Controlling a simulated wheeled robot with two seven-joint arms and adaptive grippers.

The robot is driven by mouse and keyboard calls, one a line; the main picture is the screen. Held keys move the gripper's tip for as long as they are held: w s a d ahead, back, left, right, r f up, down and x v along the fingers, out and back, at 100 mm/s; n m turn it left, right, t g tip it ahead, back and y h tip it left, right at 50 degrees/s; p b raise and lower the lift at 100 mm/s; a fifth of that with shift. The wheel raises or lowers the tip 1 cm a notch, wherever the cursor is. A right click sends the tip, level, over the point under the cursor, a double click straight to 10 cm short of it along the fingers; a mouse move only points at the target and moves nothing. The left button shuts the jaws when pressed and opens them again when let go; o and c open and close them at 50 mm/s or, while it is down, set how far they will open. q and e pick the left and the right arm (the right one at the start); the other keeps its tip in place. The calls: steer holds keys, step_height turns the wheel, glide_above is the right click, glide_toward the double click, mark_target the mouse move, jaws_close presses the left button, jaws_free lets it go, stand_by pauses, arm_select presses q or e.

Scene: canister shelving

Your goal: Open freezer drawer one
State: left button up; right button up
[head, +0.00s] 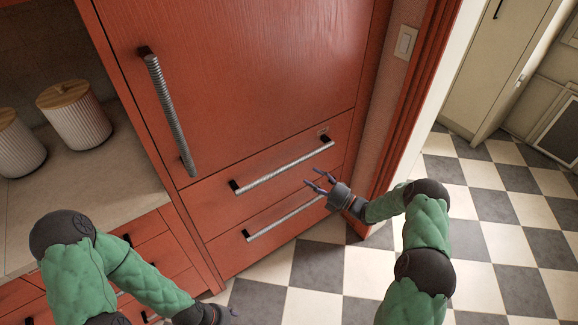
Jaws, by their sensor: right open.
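The red fridge-freezer front has two wide drawers below a tall door. The upper drawer (268,195) has a long ribbed metal handle (285,167) and looks shut. The lower drawer (270,246) looks shut too, with a similar handle (280,220). I cannot tell which is drawer one. My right gripper (319,181) is open and empty, in front of the right part of the drawers. In the picture it lies between the two handles, apart from the upper one and overlapping the lower one's right end. My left gripper (228,314) is at the bottom edge, partly cut off.
The tall door (240,80) with its vertical handle (167,110) is shut. At left, two ribbed white canisters with wooden lids (75,115) stand on a counter (80,195) above red drawers. A doorway frame (418,95) is at right. The checkered floor before the freezer is clear.

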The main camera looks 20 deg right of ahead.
mark_target(291, 167)
steer(key=b+x, duration=0.2)
steer(key=x, duration=0.8)
steer(key=shift+w+a+r, duration=0.1)
steer(key=shift+a+r, duration=0.1)
steer(key=shift+a, duration=0.1)
jaws_close()
